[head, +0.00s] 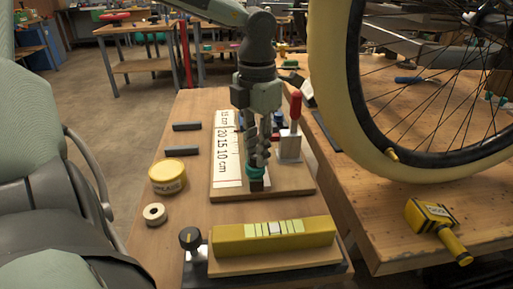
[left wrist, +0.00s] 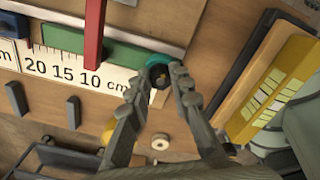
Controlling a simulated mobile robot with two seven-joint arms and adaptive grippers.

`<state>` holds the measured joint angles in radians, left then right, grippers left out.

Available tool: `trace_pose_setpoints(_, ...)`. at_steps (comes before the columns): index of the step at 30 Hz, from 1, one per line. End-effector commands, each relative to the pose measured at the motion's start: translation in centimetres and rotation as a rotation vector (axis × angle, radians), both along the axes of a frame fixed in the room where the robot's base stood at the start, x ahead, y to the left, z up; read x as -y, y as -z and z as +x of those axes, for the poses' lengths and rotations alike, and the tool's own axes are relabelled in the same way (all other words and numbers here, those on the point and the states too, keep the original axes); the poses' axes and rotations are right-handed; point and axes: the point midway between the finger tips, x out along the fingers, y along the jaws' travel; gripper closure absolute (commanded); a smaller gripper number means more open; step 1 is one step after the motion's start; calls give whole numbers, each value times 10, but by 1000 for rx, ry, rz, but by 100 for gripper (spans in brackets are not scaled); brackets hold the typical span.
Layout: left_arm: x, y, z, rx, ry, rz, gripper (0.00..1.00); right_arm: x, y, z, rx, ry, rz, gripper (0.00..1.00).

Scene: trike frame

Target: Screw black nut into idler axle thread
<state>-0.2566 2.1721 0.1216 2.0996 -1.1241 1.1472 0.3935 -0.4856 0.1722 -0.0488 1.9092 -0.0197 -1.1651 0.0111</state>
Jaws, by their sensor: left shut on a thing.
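My left gripper (head: 258,160) points down over the front of a wooden fixture board (head: 290,184). In the left wrist view its fingertips (left wrist: 159,73) are shut on a small dark round piece, which looks like the black nut (left wrist: 158,77). A teal ring (left wrist: 160,59) sits right at the fingertips; it also shows in the head view (head: 257,172), with a small black block (head: 256,185) just below it. The fingers hide most of the nut. I cannot pick out the idler axle thread or tell whether the nut touches it. My right gripper is not in view.
A red-handled clamp (head: 295,108) stands close right of the gripper. A ruler strip (head: 228,150) lies on the board. A yellow tin (head: 168,176), a pale roll (head: 154,213) and a yellow level-like block (head: 275,234) stand nearby. A wheel (head: 350,120) is at right.

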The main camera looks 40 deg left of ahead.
Motion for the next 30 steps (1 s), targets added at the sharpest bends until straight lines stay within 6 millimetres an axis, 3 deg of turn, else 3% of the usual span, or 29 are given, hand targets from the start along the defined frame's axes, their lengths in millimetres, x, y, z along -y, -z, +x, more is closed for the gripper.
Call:
trace_pose_setpoints(4,0,0,0,0,-1,1,96,0,0,0,0,0,0,56)
trace_pose_setpoints(5,0,0,0,0,-2,1,79,0,0,0,0,0,0,56)
trace_pose_setpoints(7,0,0,0,0,-3,1,70,0,0,0,0,0,0,56)
trace_pose_setpoints(17,0,0,0,0,-40,1,69,0,0,0,0,0,0,56)
trace_pose_setpoints(30,-5,0,-1,1,-872,4,69,0,0,0,0,0,0,56)
